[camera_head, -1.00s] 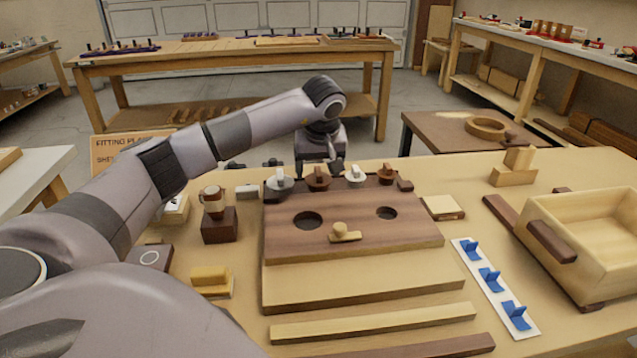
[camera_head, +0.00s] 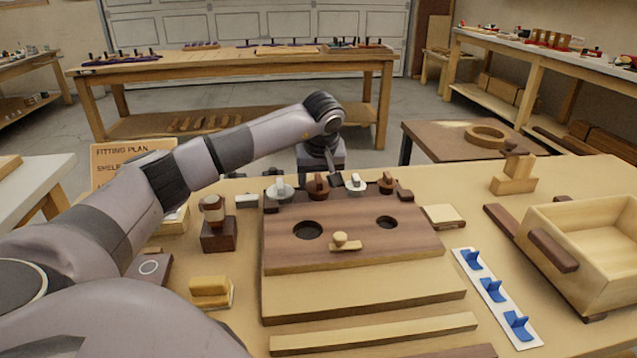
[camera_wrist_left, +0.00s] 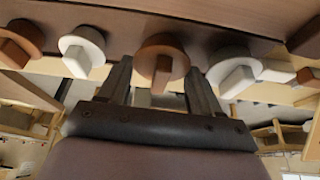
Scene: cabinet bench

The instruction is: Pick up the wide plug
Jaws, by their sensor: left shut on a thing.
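Round plugs with upright grips stand in a row along the back of the brown board: a white one (camera_head: 279,188), a brown one (camera_head: 317,186), another white one (camera_head: 355,183) and another brown one (camera_head: 386,182). Which is the wide plug is not marked. My left gripper (camera_head: 326,176) is down behind the row, at the brown plug second from left. In the left wrist view that brown plug (camera_wrist_left: 162,60) sits between the fingers of my left gripper (camera_wrist_left: 160,85), which is shut on it. The plug still appears in its row. My right gripper is not in view.
The board has two dark round holes (camera_head: 308,231) (camera_head: 386,223) and a pale knobbed piece (camera_head: 344,243). White plugs stand close on both sides of the gripped one. A wooden box (camera_head: 590,225) and a strip with blue clips (camera_head: 492,290) are at right.

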